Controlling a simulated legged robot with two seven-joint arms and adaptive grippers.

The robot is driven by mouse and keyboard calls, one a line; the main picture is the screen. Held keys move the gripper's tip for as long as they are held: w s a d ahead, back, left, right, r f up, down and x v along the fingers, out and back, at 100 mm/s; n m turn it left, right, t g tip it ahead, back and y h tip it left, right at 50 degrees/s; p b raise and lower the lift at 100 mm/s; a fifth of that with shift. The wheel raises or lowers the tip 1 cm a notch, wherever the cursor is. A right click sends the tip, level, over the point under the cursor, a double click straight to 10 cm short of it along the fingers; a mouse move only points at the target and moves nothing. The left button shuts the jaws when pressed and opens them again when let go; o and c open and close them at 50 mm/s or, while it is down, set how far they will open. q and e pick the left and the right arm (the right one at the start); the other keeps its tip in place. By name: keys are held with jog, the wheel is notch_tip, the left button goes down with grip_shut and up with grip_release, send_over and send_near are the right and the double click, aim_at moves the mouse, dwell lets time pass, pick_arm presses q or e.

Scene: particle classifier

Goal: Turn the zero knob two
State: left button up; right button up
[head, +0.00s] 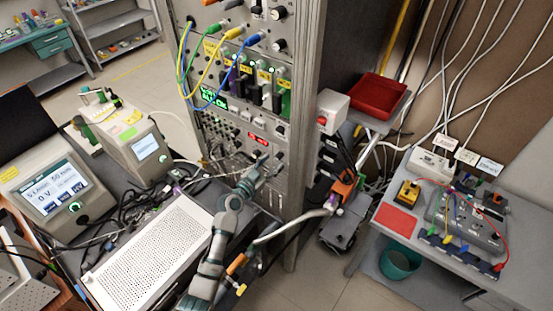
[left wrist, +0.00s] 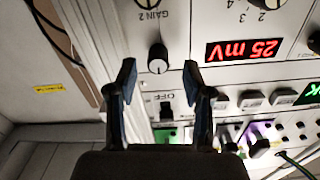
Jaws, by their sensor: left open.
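My left gripper (head: 260,165) is open and empty, reaching up to the instrument rack (head: 312,165) in the head view. In the left wrist view, which is upside down, my open fingers (left wrist: 158,78) stand on either side of a black knob (left wrist: 158,58) with a white pointer line. The label at the picture's top beside this knob reads GAIN 2. The fingers do not clearly touch it. Another black knob (left wrist: 314,40) is cut off at the right edge. I cannot read a ZERO label on any knob. My right gripper is not in view.
A red display (left wrist: 242,50) reads 25 mV. A black switch (left wrist: 166,107) marked OFF and several push buttons sit near the fingers. Yellow and blue cables (head: 216,65) hang on the rack. A perforated white box (head: 150,255) stands left of my arm.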

pick_arm(q)
jog(key=shift+x, duration=1.05)
jog(key=shift+d, duration=0.45)
jog(key=c, duration=0.4)
jog(key=shift+s+d, duration=0.1)
jog(key=c, duration=0.4)
grip_shut()
jog(key=shift+a, duration=0.3)
jog(key=shift+w+a+f, duration=0.1)
jog(key=shift+w+a, duration=0.05)
jog(key=shift+w, duration=0.05)
jog(key=shift+s+f, duration=0.1)
jog(key=shift+f, duration=0.1)
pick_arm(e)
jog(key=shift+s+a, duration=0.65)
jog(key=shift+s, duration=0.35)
